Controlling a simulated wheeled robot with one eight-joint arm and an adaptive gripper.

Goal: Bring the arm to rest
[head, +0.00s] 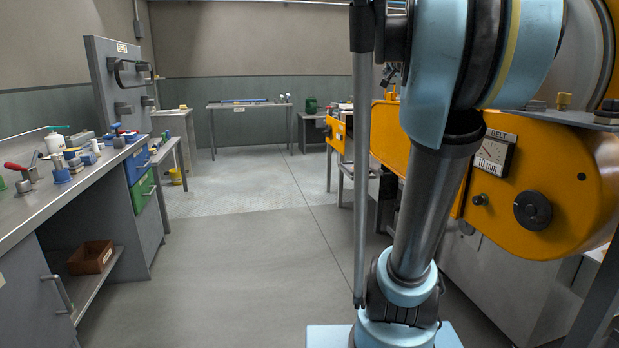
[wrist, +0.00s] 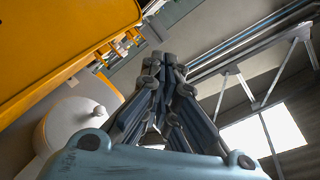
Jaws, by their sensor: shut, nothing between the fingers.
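My gripper (wrist: 165,62) shows in the wrist view, with its dark fingers drawn together and no object between them. It points up past the orange machine toward the upper wall and ceiling. In the head view my light-blue and grey arm (head: 428,215) rises from its base at the lower middle. It bends at a large joint near the top edge, in front of the orange machine. The rest of the arm is cut off or hidden there, and I cannot make out the gripper clearly in that view.
A workbench (head: 50,185) with tools runs along the left. A far table (head: 250,105) stands by the back wall. The floor (head: 240,240) between them is clear.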

